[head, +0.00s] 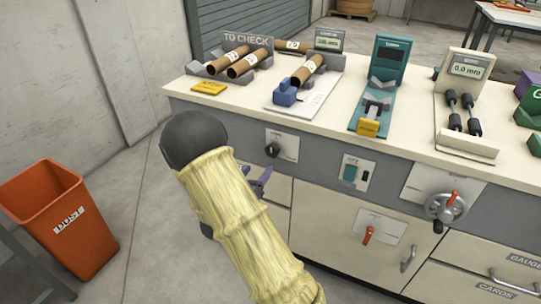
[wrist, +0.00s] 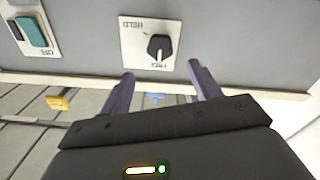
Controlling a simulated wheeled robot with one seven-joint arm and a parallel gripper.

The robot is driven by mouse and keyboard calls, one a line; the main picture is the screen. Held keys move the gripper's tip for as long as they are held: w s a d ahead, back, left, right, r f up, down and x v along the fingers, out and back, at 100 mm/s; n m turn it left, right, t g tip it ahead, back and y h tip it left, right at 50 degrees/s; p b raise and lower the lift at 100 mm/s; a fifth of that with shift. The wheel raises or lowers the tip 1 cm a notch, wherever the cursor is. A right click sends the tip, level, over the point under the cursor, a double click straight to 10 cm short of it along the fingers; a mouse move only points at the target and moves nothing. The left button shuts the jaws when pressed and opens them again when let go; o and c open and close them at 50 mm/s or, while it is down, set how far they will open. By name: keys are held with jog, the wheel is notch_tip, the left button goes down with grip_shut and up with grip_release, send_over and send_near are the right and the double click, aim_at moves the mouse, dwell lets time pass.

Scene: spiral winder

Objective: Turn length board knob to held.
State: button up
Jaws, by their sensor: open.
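The length board (head: 310,88) lies on the bench top, with a blue block and a brown tube on it. Its black knob (head: 272,150) is on a white plate on the bench front below. In the wrist view, which is upside down, the knob (wrist: 159,46) has its pointer toward the lower label, away from the HELD mark (wrist: 132,24). The lower label is too small to read surely. My gripper (wrist: 161,72) is open, its two purple fingers apart and just short of the knob, on either side of it. In the head view my arm partly hides the gripper (head: 258,180).
A teal rocker switch (wrist: 32,32) sits beside the knob plate; it also shows in the head view (head: 350,172). An orange bin (head: 50,215) stands on the floor at left.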

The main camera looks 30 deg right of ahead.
aim_at(271, 153)
jog(key=b+x, duration=0.1)
jog(key=x, duration=0.9)
jog(key=shift+w+d, duration=0.15)
jog(key=c, duration=1)
jog(key=shift+o, duration=0.2)
